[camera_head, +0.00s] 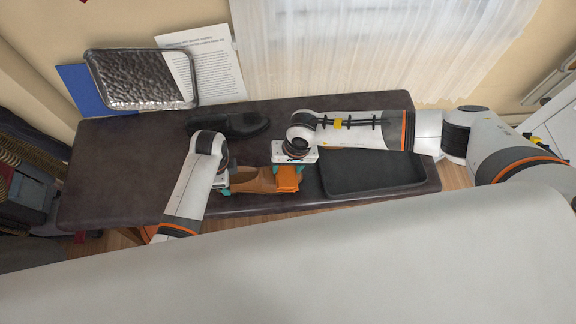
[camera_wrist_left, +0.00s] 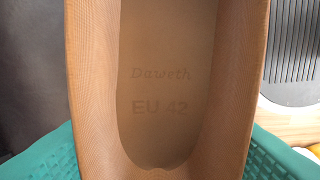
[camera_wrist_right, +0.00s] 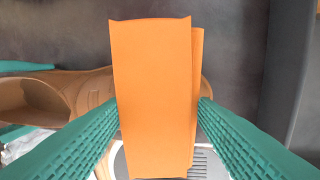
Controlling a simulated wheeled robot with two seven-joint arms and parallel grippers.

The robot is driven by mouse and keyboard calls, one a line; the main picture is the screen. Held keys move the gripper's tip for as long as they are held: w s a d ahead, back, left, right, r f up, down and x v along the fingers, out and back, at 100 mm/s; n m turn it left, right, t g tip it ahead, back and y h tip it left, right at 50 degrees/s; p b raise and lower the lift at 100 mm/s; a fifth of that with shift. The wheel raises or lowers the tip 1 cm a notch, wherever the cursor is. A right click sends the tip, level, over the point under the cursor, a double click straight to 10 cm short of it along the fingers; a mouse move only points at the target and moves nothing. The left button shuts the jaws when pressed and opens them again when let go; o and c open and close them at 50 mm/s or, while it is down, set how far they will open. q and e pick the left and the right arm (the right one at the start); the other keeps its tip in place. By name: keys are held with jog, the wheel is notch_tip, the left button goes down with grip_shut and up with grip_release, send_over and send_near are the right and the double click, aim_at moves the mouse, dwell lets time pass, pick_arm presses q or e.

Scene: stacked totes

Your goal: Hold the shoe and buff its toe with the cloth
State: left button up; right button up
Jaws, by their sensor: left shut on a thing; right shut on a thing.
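The brown shoe (camera_head: 252,180) lies on the dark bench with its toe to the right. My left gripper (camera_head: 224,181) is shut on its heel end. The left wrist view looks into the shoe, with an insole (camera_wrist_left: 160,85) marked "Daweth EU 42" between green fingers. My right gripper (camera_head: 289,170) is shut on the orange cloth (camera_head: 288,183), at the toe end. In the right wrist view the folded cloth (camera_wrist_right: 153,95) hangs between the fingers and covers most of the toe. I cannot tell whether cloth and toe touch.
A black shoe (camera_head: 240,124) lies behind on the bench (camera_head: 120,170). A black tray (camera_head: 372,188) lies to the right, close to the right gripper. A silvery hammered tray (camera_head: 140,80), a blue board (camera_head: 80,88) and a printed sheet (camera_head: 210,65) stand at the back.

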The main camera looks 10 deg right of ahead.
jog(key=shift+w+f, duration=0.1)
jog(key=shift+w, duration=0.45)
jog(key=shift+s, duration=0.1)
jog(key=shift+s+f, duration=0.1)
jog(key=shift+s, duration=0.6)
jog(key=shift+s+a, duration=0.1)
jog(key=shift+s, duration=0.65)
jog(key=shift+w, duration=0.1)
jog(key=shift+w, duration=0.75)
